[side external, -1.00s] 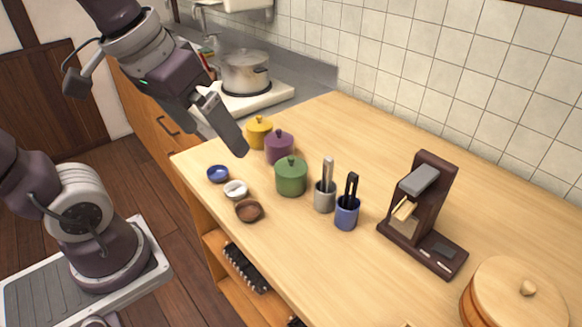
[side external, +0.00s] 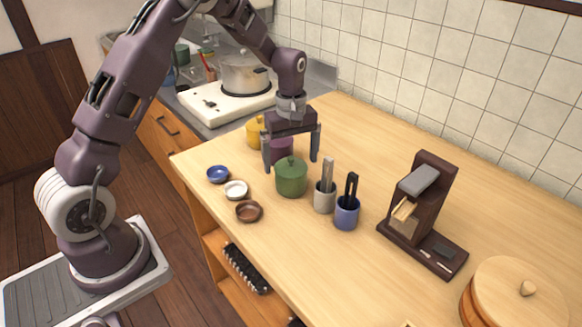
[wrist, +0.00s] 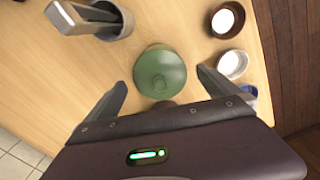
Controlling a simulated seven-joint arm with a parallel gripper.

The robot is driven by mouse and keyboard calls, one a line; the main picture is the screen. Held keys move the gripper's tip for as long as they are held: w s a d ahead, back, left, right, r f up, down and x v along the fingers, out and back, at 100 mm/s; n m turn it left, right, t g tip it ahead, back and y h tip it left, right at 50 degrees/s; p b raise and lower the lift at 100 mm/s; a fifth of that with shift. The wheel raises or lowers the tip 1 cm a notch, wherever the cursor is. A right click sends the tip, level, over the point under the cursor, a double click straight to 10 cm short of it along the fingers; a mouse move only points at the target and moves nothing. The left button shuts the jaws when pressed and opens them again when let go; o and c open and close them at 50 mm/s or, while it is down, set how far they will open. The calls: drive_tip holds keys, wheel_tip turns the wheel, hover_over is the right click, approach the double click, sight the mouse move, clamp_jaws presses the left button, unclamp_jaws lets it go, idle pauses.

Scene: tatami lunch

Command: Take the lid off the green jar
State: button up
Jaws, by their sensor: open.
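The green jar (side external: 291,180) stands upright on the wooden counter with its green lid (side external: 291,163) and small knob on top. It also shows in the wrist view (wrist: 160,74), seen from above between my fingers. My gripper (side external: 292,165) is open and empty, pointing down, with its fingers spread above and slightly behind the jar. In the wrist view my gripper (wrist: 163,82) has one finger on each side of the jar, and no contact shows.
A purple jar (side external: 281,150) and a yellow jar (side external: 254,131) stand behind, partly hidden by my gripper. Three small bowls, blue (side external: 218,174), white (side external: 236,190) and brown (side external: 249,211), lie left. A grey cup (side external: 324,198) and blue cup (side external: 346,212) hold utensils. The counter's right rear is clear.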

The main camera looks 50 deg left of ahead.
drive_tip(key=shift+f, duration=0.25)
drive_tip(key=c, duration=1.4)
